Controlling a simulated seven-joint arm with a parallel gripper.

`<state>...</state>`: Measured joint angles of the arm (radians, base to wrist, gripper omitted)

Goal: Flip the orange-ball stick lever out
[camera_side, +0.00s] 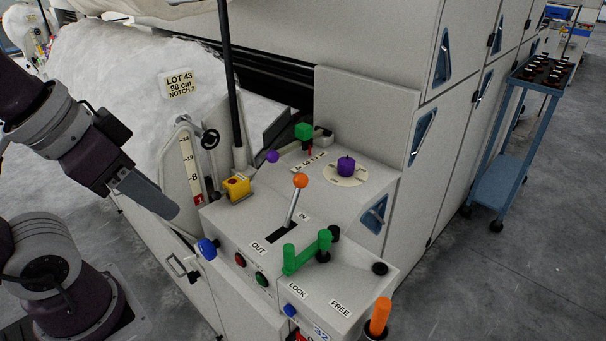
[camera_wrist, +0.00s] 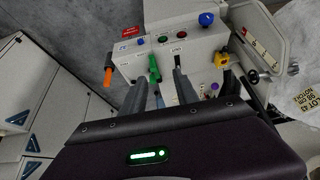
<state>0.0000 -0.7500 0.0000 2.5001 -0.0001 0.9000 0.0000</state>
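The orange-ball stick lever (camera_side: 300,183) stands up from a dark slot on the sloping panel of the machine. Its stick leans toward the IN label (camera_side: 303,217), away from the OUT label (camera_side: 258,247). My gripper (camera_side: 172,211) is at the left, well apart from the lever, with its fingers angled down toward the panel. In the wrist view my gripper (camera_wrist: 162,78) has its two fingers apart with nothing held between them. The OUT label (camera_wrist: 180,50) shows there, but I cannot make out the orange ball; a finger may cover it.
A green handle (camera_side: 306,252) stands close to the lever's right. A black upright post (camera_side: 231,80) rises behind. Space above the panel's front is clear.

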